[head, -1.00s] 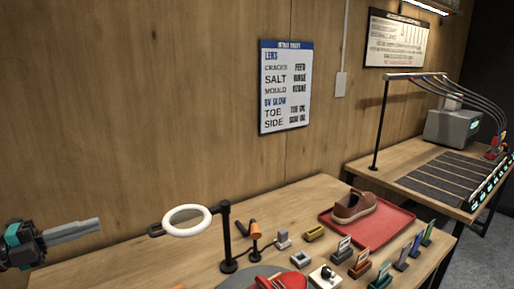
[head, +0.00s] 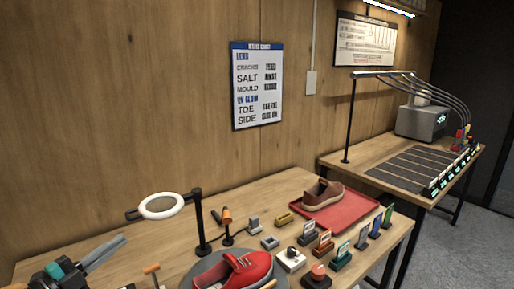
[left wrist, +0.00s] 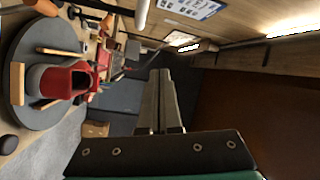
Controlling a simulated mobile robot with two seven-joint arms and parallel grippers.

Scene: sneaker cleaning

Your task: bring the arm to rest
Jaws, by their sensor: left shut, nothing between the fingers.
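My left gripper (head: 105,252) is at the lower left of the head view, over the near left part of the wooden table. Its grey fingers are together and hold nothing. In the left wrist view the two fingers (left wrist: 160,100) lie side by side, pointing away over open space. My right gripper is in neither view. A red sneaker (head: 238,272) sits on a round grey turntable (head: 205,268), to the right of my left gripper and apart from it. The sneaker and the turntable (left wrist: 35,113) also show at the left of the left wrist view.
A ring lamp (head: 162,206) on a black post stands between my left gripper and the sneaker. A brown shoe (head: 323,193) lies on a red tray (head: 345,213). Several small coloured holders stand along the table's right side. A second table (head: 400,165) stands behind.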

